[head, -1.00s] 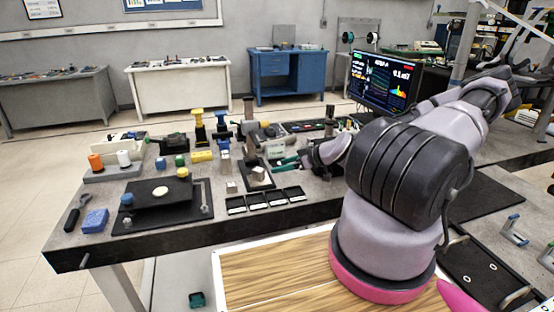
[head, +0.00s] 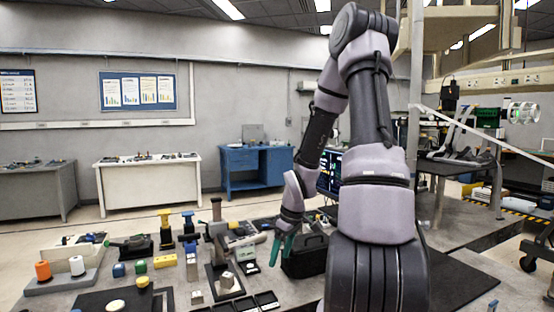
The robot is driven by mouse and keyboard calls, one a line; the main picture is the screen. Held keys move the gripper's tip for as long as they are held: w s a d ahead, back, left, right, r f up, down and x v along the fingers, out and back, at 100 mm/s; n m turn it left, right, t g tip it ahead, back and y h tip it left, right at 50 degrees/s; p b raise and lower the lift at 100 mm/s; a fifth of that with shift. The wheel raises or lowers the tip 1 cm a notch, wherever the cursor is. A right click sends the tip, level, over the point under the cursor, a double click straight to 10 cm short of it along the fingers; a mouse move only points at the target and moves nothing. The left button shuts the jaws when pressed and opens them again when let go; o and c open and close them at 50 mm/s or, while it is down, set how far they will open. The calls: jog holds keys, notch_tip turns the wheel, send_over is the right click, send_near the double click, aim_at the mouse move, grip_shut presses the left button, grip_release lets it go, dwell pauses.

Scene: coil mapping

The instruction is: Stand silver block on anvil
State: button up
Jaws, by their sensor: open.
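My gripper (head: 283,248), with teal fingers, points down over the bench, open and with nothing seen between the fingers. A small silver-grey block (head: 196,297) stands on the bench near the bottom of the view. To its right, a second pale metal block (head: 227,280) sits on a black plate, in front of a grey upright post; I cannot tell for sure which part is the anvil. My gripper is to the right of and beyond both blocks, apart from them.
A black box (head: 305,256) stands just right of my gripper. Behind the blocks are yellow and blue stands (head: 189,226) and a grey upright tool (head: 217,235). Black trays (head: 266,300) lie in front. Orange and white spools (head: 76,265) are at left.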

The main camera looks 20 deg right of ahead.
jog(key=s+a+r+m+t, duration=0.1)
jog(key=s+r, duration=0.4)
jog(key=r, duration=0.5)
jog(key=s+a+r+m+t, duration=0.2)
jog(key=s+a+r+m, duration=0.2)
jog(key=r, duration=0.7)
jog(key=s+a+r+m+t, duration=0.2)
jog(key=s+r+m, duration=0.3)
jog(key=r, duration=0.5)
jog(key=shift+s+a+r, duration=0.15)
jog(key=shift+s+a, duration=0.15)
jog(key=shift+s, duration=0.1)
